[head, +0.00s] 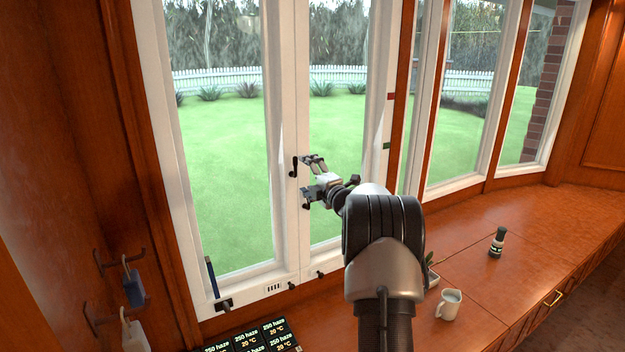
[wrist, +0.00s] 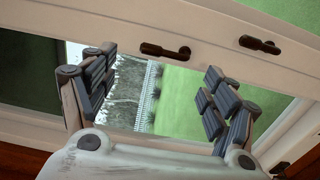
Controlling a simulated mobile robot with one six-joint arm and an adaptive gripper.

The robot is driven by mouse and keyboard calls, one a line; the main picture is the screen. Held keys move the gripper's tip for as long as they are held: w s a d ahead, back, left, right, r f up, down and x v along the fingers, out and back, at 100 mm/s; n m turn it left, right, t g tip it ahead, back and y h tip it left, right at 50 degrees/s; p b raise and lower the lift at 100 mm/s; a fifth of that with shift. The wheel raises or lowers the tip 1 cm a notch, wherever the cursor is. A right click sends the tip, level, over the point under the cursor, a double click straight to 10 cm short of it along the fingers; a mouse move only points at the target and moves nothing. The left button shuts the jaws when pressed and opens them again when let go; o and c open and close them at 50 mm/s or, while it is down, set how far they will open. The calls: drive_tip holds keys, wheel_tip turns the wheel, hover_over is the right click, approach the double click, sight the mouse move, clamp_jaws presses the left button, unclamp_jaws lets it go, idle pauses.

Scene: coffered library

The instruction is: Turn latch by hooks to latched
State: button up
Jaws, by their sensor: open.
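Two dark latch handles sit on the white window frame where the two panes meet. The upper-left handle (head: 294,167) hangs roughly downward; the lower one (head: 306,204) is close to my gripper's lower finger. In the wrist view, one handle (wrist: 165,51) lies ahead of the finger gap and another (wrist: 260,44) lies to the right. I cannot tell which pairs with which across views. My gripper (head: 308,178) is open and empty in front of the frame, and its spread fingers also show in the wrist view (wrist: 160,75). No contact with a handle is clear.
Wall hooks (head: 120,257) at left hold a blue padlock-like item (head: 133,287) and a white one (head: 134,335). A dark-blue bar (head: 212,277) stands at the lower frame. A white mug (head: 448,304) and dark bottle (head: 497,242) stand on the wooden counter (head: 470,265).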

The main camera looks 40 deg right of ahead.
drive_tip(key=shift+v, duration=1.3)
